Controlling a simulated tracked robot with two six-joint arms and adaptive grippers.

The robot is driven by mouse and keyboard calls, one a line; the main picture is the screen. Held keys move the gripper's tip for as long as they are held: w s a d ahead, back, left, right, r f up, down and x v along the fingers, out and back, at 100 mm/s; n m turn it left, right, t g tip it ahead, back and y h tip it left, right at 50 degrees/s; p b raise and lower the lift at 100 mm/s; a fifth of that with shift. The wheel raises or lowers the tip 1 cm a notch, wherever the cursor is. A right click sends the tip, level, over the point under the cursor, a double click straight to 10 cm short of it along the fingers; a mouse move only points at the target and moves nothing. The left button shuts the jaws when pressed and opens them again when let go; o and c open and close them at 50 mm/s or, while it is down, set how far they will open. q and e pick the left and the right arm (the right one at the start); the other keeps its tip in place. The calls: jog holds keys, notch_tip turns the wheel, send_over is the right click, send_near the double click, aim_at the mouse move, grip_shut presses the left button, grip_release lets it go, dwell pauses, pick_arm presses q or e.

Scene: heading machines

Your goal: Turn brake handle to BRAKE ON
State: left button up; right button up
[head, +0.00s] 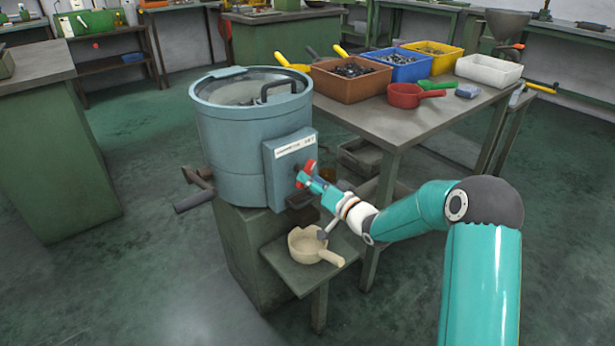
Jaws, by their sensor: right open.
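A blue-grey drum machine (245,140) with a clear lid stands on a green pedestal. A control box (285,160) with a white label sits on its front right; the label is too small to read. A red handle-like part (307,168) shows on the box face. My right gripper (304,182) is open at this red part; I cannot tell whether it touches it. The fingertips are small and partly hidden. A dark grey lever (196,201) sticks out at the drum's lower left. I cannot tell from its markings which is the brake handle. My left gripper is out of view.
A beige scoop (310,246) rests on a small shelf (330,272) below the box. A table (400,127) at the right holds brown, blue, yellow and white bins and a red scoop (408,95). The floor at the front left is clear.

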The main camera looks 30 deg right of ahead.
jog(key=shift+w+a, duration=0.15)
jog(key=shift+w, duration=1.35)
